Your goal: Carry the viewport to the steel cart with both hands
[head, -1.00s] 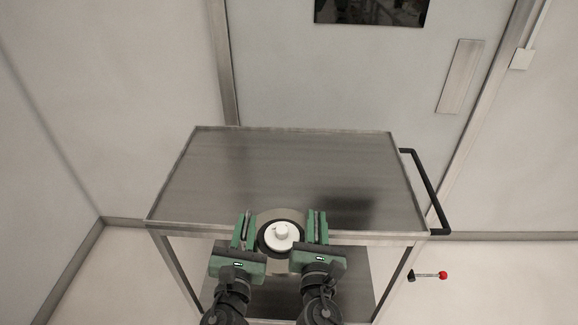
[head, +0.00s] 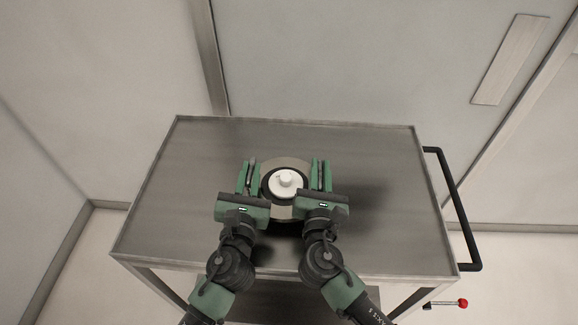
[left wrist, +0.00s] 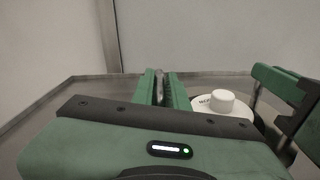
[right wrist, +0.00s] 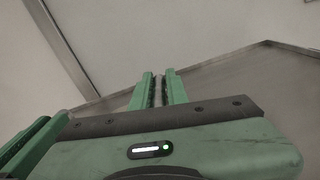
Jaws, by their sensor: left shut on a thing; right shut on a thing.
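The viewport (head: 285,163) is a round metal flange with a dark ring and a white knobbed centre. It is over the middle of the steel cart's top (head: 190,165). A dark shadow lies on the cart to its right; the gap beneath is hard to judge. My left gripper (head: 247,176) is shut on its left side, and my right gripper (head: 321,175) on its right side. In the left wrist view, the viewport's white centre (left wrist: 222,103) shows right of my left fingers (left wrist: 160,86). The right wrist view shows my right fingers (right wrist: 158,89) close together; the viewport is not visible there.
The cart top has a raised rim and is otherwise bare. A black handle (head: 455,205) is on its right side, with a red-knobbed lever (head: 462,303) below. A wall and door panel (head: 340,60) stand close behind the cart.

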